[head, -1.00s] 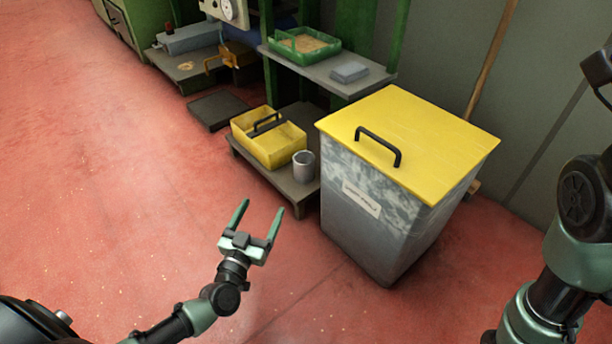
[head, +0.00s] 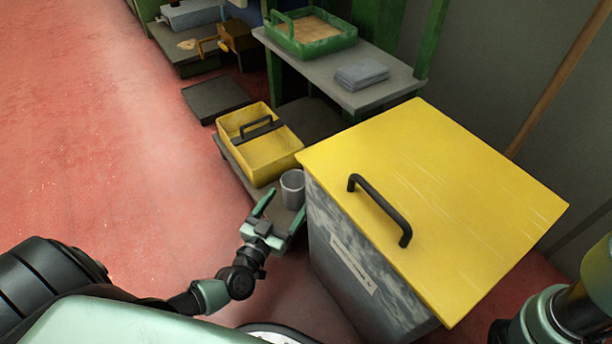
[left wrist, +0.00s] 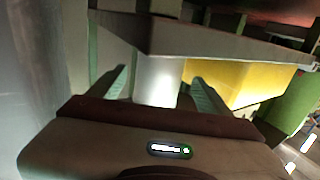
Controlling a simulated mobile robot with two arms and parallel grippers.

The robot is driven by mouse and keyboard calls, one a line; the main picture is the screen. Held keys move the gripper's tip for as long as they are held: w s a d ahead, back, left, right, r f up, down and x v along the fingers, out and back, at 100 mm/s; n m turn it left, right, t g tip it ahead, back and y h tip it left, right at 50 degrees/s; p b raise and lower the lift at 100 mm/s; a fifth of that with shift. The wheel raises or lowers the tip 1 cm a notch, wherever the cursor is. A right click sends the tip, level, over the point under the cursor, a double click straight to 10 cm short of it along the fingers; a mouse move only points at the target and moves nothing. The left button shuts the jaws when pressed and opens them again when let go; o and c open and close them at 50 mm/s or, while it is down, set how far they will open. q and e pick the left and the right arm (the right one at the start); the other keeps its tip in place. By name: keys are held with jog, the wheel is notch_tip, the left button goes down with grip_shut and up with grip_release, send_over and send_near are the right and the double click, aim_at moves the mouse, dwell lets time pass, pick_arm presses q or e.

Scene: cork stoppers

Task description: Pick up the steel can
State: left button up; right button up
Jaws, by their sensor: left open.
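The steel can (head: 292,189), a small grey open cylinder, stands upright on the low grey platform (head: 233,160), beside the yellow tray. My left gripper (head: 283,209) is open and empty, low down, with its fingers pointing at the can. In the head view the fingertips are right at the can's near side. In the left wrist view the can (left wrist: 158,80) shows between the two spread fingers, apart from both. How deep it sits between them is hard to tell. My right gripper is out of view; only part of that arm shows at the lower right.
A large grey bin with a yellow lid (head: 430,200) stands close to the right of the can and my left gripper. The yellow tray (head: 262,157) is just behind the can. A shelf (head: 375,95) holds a green tray (head: 318,43). The red floor at left is clear.

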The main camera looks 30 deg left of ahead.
aim_at(299, 185)
pick_arm(q)
jog(key=w+b, duration=0.1)
jog(key=w, duration=0.1)
jog(key=shift+w+b, duration=0.3)
jog(key=shift+w, duration=0.1)
jog(key=w+b, duration=0.3)
jog(key=w, duration=0.1)
jog(key=shift+w, duration=0.1)
jog(key=shift+w+r, duration=0.2)
jog(key=shift+w, duration=0.2)
jog(key=c, duration=1.5)
